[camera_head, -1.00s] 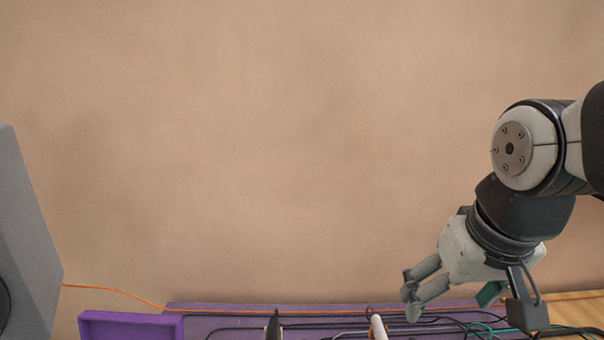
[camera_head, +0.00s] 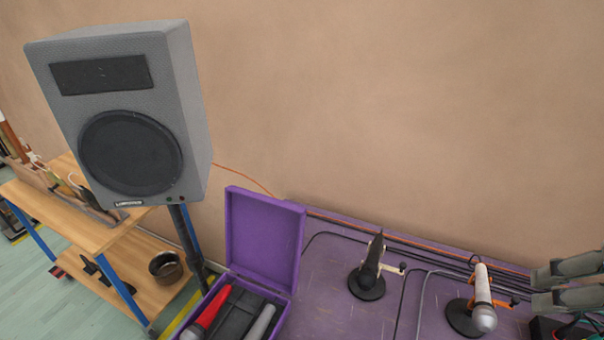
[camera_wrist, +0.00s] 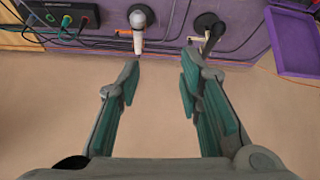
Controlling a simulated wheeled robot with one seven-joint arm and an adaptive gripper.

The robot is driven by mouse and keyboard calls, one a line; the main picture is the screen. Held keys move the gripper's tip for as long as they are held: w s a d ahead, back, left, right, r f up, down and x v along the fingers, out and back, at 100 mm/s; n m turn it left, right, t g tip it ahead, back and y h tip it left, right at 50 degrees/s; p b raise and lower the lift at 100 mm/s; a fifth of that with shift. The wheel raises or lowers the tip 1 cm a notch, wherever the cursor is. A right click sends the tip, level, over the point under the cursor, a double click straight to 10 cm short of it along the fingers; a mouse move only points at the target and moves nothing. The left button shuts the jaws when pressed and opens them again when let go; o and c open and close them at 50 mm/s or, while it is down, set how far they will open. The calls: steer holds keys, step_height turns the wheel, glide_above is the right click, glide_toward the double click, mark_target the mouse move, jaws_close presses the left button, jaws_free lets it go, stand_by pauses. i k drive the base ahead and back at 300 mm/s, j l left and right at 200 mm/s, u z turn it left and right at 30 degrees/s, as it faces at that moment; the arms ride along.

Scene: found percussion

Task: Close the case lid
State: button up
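The purple case (camera_head: 284,318) stands open on the purple table in the head view, its bottom cut off by the frame edge. Its lid (camera_head: 262,238) stands upright at the back. Inside the case lie a red object (camera_head: 208,308) and a grey object (camera_head: 262,322) in a dark insert. In the wrist view the lid (camera_wrist: 292,45) shows at the top right. My gripper (camera_head: 537,288) is at the right edge of the head view, well to the right of the case. In the wrist view its fingers (camera_wrist: 160,75) are spread with nothing between them.
A black stand (camera_head: 368,280) and a white-and-orange microphone on a stand (camera_head: 482,300) stand on the purple table (camera_head: 335,310) between case and gripper. Cables run along the back. A large grey speaker (camera_head: 125,120) rises left of the case, beside a wooden shelf (camera_head: 70,225).

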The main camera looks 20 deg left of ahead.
mark_target(264, 233)
steer(key=u, duration=1.45)
